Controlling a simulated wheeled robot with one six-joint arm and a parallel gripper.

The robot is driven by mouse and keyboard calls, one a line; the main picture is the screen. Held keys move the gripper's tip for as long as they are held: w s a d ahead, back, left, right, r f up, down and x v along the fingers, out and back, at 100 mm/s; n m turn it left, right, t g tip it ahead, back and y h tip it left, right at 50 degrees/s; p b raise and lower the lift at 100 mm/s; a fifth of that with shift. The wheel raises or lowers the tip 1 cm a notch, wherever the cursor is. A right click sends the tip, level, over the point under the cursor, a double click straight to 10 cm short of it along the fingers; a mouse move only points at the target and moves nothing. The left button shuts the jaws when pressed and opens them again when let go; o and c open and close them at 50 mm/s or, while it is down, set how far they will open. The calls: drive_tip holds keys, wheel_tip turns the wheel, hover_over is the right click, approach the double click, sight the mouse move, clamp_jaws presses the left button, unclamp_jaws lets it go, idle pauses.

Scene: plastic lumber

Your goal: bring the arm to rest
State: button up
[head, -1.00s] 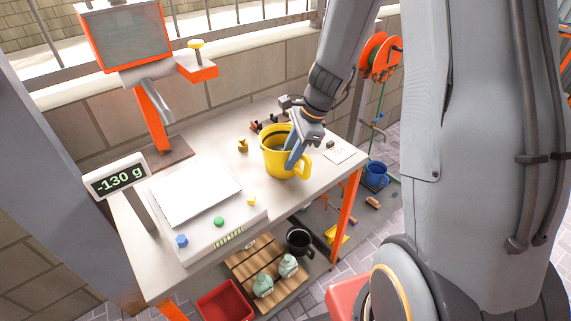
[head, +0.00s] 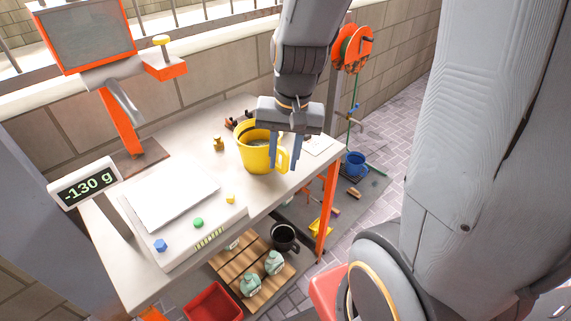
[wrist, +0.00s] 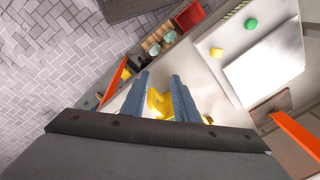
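My gripper (head: 284,166) hangs fingers-down at the right side of the yellow mug (head: 255,157), by its handle. The two blue-grey fingers are apart. In the wrist view, my gripper (wrist: 159,78) shows a clear gap between the fingers, with the yellow mug handle (wrist: 157,102) seen between them. I cannot tell whether either finger touches the mug. The mug stands upright on the pale bench (head: 190,251), and something dark shows inside its rim.
A scale with a white plate (head: 170,194) and a display (head: 87,186) reading -130 g stands left of the mug. A small brass weight (head: 219,143) is nearby. An orange-framed screen (head: 87,38) rises behind. Below are a black mug (head: 284,238) and a red bin (head: 213,303).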

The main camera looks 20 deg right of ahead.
drive_tip(key=s+n, duration=0.2)
drive_tip(key=n, duration=0.1)
drive_tip(key=s+n, duration=0.1)
drive_tip(key=n, duration=0.1)
drive_tip(key=shift+s+a+f+h, duration=0.1)
drive_tip(key=shift+a+f+h, duration=0.05)
drive_tip(key=shift+a+h, duration=0.2)
drive_tip(key=shift+f+b, duration=0.65)
drive_tip(key=shift+f, duration=0.1)
